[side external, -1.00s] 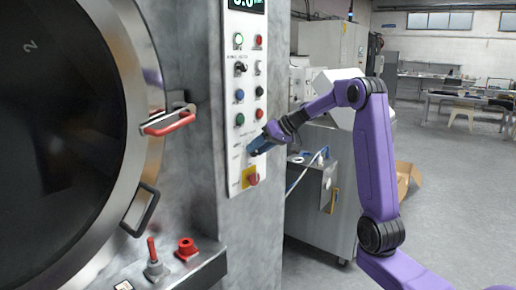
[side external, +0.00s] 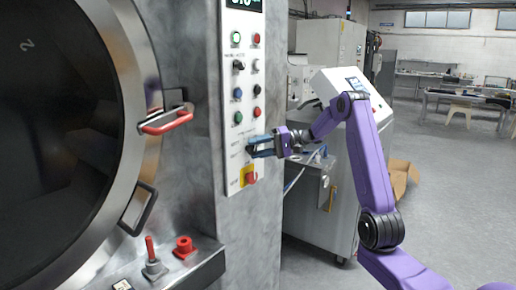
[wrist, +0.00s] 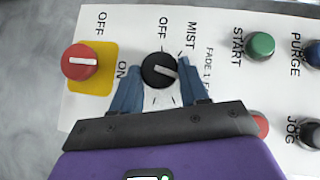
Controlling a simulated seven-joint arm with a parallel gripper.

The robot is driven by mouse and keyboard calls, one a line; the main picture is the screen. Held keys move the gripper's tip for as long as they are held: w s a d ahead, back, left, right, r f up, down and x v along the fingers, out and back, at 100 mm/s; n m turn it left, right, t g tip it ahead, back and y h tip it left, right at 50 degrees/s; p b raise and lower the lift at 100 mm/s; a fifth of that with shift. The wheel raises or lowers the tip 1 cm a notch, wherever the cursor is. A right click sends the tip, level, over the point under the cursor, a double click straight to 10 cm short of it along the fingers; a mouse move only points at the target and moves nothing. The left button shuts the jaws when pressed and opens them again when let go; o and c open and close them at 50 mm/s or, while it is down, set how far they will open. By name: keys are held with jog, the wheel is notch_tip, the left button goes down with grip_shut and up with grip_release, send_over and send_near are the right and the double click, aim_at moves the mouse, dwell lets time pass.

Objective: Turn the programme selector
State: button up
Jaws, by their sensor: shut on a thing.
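The programme selector is a black round knob (wrist: 159,70) with a white pointer line, on the white control panel in the wrist view. OFF and MIST are printed around it, and its pointer lies roughly toward the right of the picture. My gripper (wrist: 160,66) has its two blue fingers shut on the knob, one on either side. In the side external view my gripper (side external: 251,147) reaches the lower part of the panel from the right, about level.
A red knob on a yellow plate (wrist: 82,62) sits close beside the left finger; it is below my gripper in the side external view (side external: 249,176). A green START button (wrist: 260,45) and other buttons lie to the right. A large round door with a red handle (side external: 166,123) stands left.

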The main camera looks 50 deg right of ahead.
jog(key=shift+m+y, duration=0.3)
jog(key=shift+y, duration=0.1)
jog(key=shift+f, duration=0.1)
jog(key=o, duration=1)
jog(key=v, duration=1.7)
jog(key=shift+s+f, duration=0.1)
jog(key=shift+s, duration=0.25)
jog(key=shift+w+a, duration=0.1)
